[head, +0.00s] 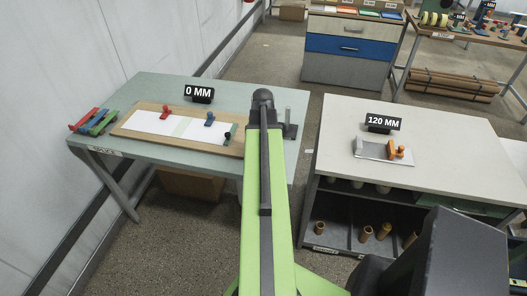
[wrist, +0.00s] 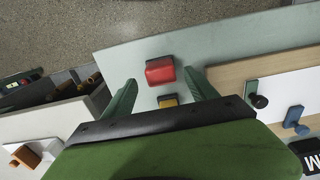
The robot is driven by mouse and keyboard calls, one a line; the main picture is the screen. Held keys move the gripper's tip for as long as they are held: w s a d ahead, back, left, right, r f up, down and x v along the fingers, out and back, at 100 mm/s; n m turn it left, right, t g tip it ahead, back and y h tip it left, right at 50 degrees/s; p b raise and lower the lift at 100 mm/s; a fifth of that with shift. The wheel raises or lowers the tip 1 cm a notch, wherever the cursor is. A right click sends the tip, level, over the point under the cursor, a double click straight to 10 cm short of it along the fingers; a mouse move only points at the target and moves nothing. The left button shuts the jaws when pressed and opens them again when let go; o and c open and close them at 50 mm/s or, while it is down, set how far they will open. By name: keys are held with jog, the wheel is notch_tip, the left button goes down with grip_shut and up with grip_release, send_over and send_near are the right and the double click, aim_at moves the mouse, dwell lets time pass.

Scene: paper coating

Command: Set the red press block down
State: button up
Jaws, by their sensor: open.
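In the wrist view the red press block (wrist: 160,70) appears to sit on the pale green table top (wrist: 125,60), near its edge. My gripper (wrist: 161,78) is open, with one dark green finger on each side of the block and visible gaps between. In the head view my arm hides the red press block and my gripper's fingers.
A wooden board (head: 125,128) with white paper carries small red (head: 164,112), blue (head: 209,118) and dark-knobbed green (head: 228,135) pieces. Coloured bars (head: 95,121) lie at the table's left end. A second table (head: 430,150) stands to the right across a gap.

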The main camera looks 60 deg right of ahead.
notch_tip(320, 180, up, 7)
jog(key=p, duration=0.5)
jog(key=shift+f, duration=0.1)
jog(key=w+a+n, duration=0.4)
jog(key=w+a, duration=0.5)
jog(key=a, duration=0.3)
jog(key=w+a+n, duration=0.3)
jog(key=w+a, duration=0.6)
jog(key=a, duration=0.3)
jog(key=w+a+n, duration=0.2)
jog(key=a+n, duration=0.1)
jog(key=a, duration=1)
jog(key=w+a+n, duration=0.1)
jog(key=a+n, duration=0.3)
jog(key=a, duration=0.8)
jog(key=shift+w+a, duration=0.35)
jog(key=shift+a, duration=0.05)
jog(key=shift+f+b, duration=1.75)
